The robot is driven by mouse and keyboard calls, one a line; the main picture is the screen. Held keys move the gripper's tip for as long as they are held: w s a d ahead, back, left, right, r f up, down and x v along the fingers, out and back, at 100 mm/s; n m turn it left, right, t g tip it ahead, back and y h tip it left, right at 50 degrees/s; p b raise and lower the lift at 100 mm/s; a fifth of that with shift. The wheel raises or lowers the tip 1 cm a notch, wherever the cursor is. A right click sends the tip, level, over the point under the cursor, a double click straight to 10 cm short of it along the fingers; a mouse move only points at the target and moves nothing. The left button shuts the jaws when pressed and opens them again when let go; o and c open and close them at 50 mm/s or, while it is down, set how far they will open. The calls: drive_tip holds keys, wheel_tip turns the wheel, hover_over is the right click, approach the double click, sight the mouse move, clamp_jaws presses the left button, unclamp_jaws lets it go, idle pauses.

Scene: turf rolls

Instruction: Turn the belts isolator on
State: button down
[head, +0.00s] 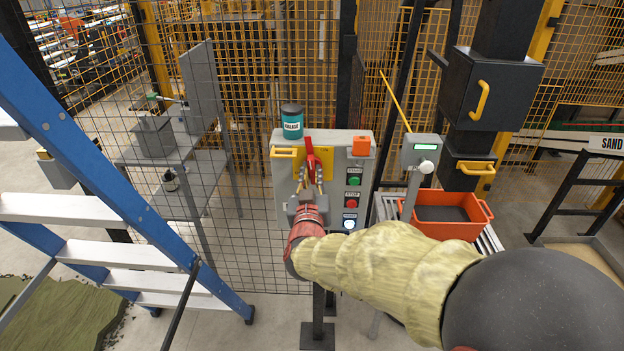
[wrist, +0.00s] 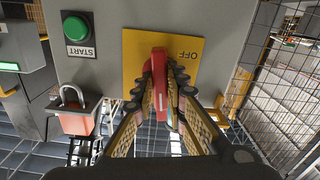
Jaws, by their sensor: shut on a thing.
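The belts isolator is a red handle (head: 309,150) on a yellow plate (head: 326,160) at the top of a grey control box (head: 283,200). In the wrist view the picture is upside down; the red handle (wrist: 159,66) stands in front of the yellow plate (wrist: 135,45), with the word OFF showing beside it. My gripper (head: 310,180) is at the handle, its fingers shut on it from both sides. In the wrist view my gripper (wrist: 163,100) hides part of the handle and the plate, so I cannot read any other marking.
A green START button (head: 354,181), a red STOP button (head: 352,199) and a lit button (head: 349,223) are right of the isolator. An orange padlock (wrist: 76,118) sits on the box top. A teal grease tin (head: 292,122) stands there too. A blue ladder (head: 130,175) is left.

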drive_tip(key=shift+f+m+b, duration=0.2)
drive_tip(key=shift+m+b, duration=0.25)
drive_tip(key=shift+m, duration=0.35)
drive_tip(key=c, duration=1.9)
unclamp_jaws()
drive_tip(key=shift+r, duration=0.1)
drive_tip(key=shift+o, duration=0.5)
drive_tip(key=s, duration=1.2)
drive_tip(key=shift+a, duration=0.2)
